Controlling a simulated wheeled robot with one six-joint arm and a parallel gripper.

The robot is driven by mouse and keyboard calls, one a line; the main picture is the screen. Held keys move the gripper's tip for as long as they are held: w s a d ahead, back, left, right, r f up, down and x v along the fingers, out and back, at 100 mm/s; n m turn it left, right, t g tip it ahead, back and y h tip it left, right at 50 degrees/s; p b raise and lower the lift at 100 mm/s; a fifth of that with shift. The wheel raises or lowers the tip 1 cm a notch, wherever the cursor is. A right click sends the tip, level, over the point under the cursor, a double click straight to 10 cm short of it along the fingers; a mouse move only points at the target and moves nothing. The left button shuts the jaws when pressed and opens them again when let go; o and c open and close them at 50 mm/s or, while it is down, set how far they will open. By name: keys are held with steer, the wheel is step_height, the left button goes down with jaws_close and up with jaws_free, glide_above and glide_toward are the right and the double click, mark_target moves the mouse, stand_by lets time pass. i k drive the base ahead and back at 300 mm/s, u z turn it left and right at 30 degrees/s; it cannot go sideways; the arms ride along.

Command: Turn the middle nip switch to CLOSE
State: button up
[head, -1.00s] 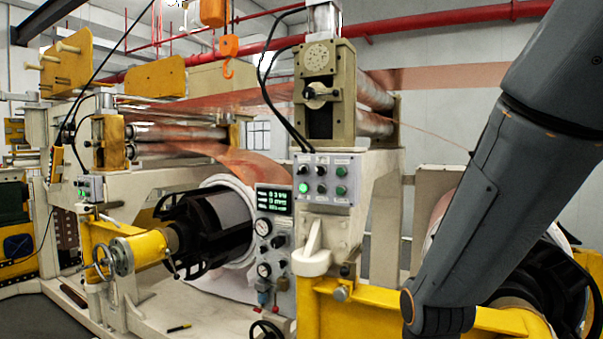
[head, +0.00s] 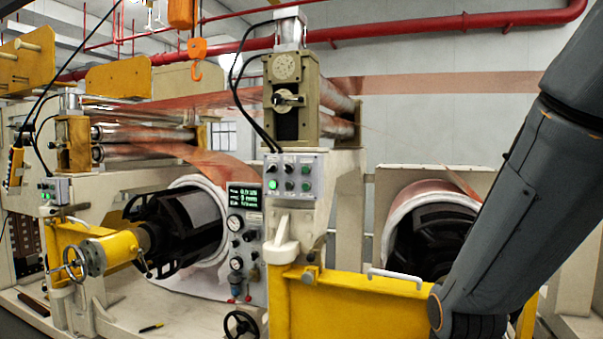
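A grey switch box (head: 291,177) is mounted on the machine's post below the tan roller housing. It carries two rows of small knobs and buttons, with a green light lit at its lower left. Black knobs and green buttons show, but the labels are too small to read, so I cannot tell which is the middle nip switch or how it is set. A second small switch box (head: 55,191) with a green light is at the far left. My arm comes down at the right, well apart from the central box. My gripper is not in view.
A gauge panel (head: 244,227) with a lit display stands left of the post. A yellow beam (head: 350,303) with a white handle crosses in front at the lower right. A handwheel (head: 240,323) is below. An orange hook (head: 197,58) hangs above.

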mark_target(271, 168)
steer(key=z, duration=0.35)
steer(key=k, duration=0.85)
steer(key=u, duration=0.3)
steer(key=i, duration=0.55)
steer(key=u, duration=0.75)
steer(key=i, duration=0.7)
steer(key=z, duration=0.2)
